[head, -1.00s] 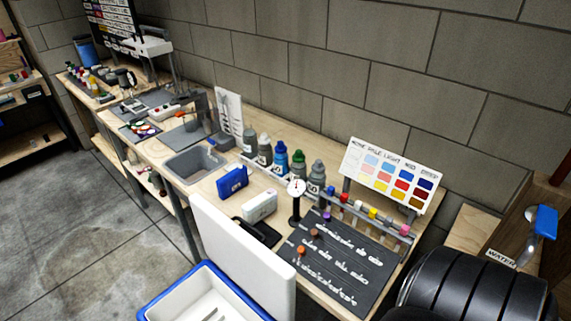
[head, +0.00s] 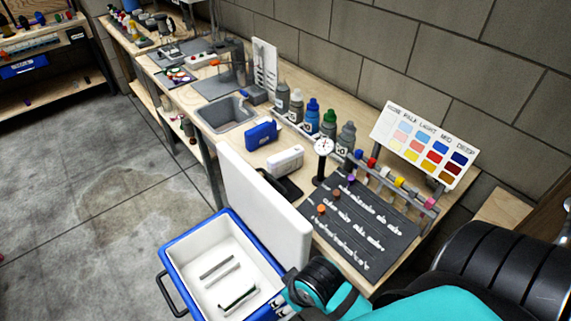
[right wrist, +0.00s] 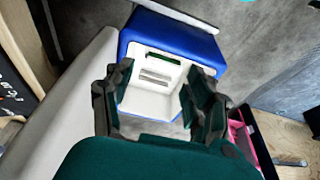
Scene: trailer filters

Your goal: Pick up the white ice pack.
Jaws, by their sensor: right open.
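A small white block (head: 285,160), which looks like the white ice pack, stands on the workbench beside a similar blue block (head: 262,135). It is just behind the raised white cooler lid. My right gripper (right wrist: 157,88) is open and empty in the right wrist view, pointing toward the open blue cooler (right wrist: 193,50). In the head view the right gripper (head: 284,291) is at the cooler's right rim, partly hidden by my teal arm. It is apart from the white block, which I cannot make out in the wrist view. My left gripper is not in view.
The open cooler (head: 176,262) stands in front of the bench, with its white lid (head: 262,205) upright between cooler and bench. Bottles (head: 312,115), a round dial on a stand (head: 323,147) and a dark board (head: 372,235) crowd the bench. The floor at left is clear.

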